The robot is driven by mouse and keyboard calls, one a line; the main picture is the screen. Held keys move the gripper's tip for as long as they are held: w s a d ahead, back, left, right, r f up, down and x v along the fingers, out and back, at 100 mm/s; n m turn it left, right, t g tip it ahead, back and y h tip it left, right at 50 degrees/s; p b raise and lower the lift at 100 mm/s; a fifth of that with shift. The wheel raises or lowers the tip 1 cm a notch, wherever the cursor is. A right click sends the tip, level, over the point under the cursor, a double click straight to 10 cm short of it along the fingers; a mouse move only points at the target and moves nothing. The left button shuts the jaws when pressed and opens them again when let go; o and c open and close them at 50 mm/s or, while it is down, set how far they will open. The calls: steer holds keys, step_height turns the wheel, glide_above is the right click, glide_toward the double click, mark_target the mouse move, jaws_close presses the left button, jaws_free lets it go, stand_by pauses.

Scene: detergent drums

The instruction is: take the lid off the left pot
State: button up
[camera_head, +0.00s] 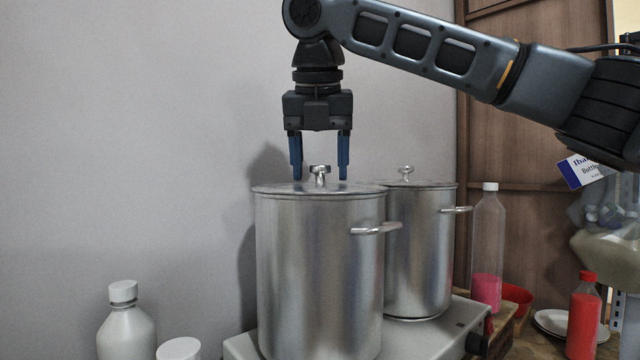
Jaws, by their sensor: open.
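The left pot (312,275) is a tall steel pot at the middle of the view, with a side handle on its right. Its flat steel lid (285,188) lies on the rim, with a round metal knob (320,172) on top. My gripper (320,178) points straight down over this lid. Its two blue fingers are open, one on each side of the knob, with a gap to it on both sides. The fingertips look just above the lid. A second steel pot (420,250) with a knobbed lid stands behind and to the right, partly hidden by the left pot.
Both pots stand on a light cooktop (425,343). A clear bottle with pink liquid (487,250) is close to the right pot. A red bottle (583,320) and plates stand at the far right. A white bottle (125,325) stands at the lower left. The wall space above left is clear.

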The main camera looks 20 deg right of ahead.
jaws_close()
stand_by(0.5)
steer(key=shift+r, duration=0.15)
